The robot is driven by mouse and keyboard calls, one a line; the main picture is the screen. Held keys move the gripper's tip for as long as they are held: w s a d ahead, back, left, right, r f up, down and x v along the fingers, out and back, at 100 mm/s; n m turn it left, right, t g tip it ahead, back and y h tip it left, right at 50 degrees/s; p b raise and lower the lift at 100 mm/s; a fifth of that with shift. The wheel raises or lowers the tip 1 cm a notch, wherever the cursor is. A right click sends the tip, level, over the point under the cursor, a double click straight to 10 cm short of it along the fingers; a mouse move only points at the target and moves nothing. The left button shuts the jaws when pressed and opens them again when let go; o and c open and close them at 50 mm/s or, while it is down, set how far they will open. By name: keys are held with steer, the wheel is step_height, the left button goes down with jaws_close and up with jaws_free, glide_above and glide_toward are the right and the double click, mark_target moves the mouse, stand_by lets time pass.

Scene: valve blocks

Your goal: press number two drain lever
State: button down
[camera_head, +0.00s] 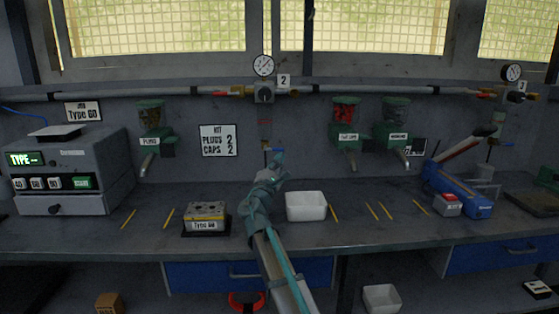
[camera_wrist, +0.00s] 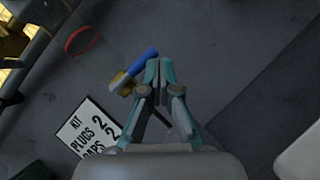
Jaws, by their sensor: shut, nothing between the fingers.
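The number two drain lever is a blue handle (camera_head: 278,150) on a small brass valve, low on the back wall under the number 2 sign (camera_head: 284,81). In the wrist view the blue lever (camera_wrist: 144,61) points up and right from its brass body (camera_wrist: 124,80). My gripper (camera_wrist: 160,63) has its two fingertips together, with nothing between them. The tips appear just right of the lever's free end; I cannot tell whether they touch it. In the head view my gripper (camera_head: 280,160) is right below the lever and overlaps its surroundings.
A white bin (camera_head: 305,206) stands on the bench right of my arm, and a Type 60 block (camera_head: 206,217) stands left. Green dispensers (camera_head: 150,125) hang on the wall at both sides. A pressure gauge (camera_head: 263,66) sits above. The kit sign (camera_wrist: 88,128) is near my gripper.

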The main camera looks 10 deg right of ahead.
steer(key=s+a+f, duration=0.1)
steer(key=s+a, duration=0.3)
steer(key=s, duration=0.3)
steer(key=s+a, duration=0.3)
steer(key=s, duration=0.4)
steer(key=shift+a+f, duration=0.35)
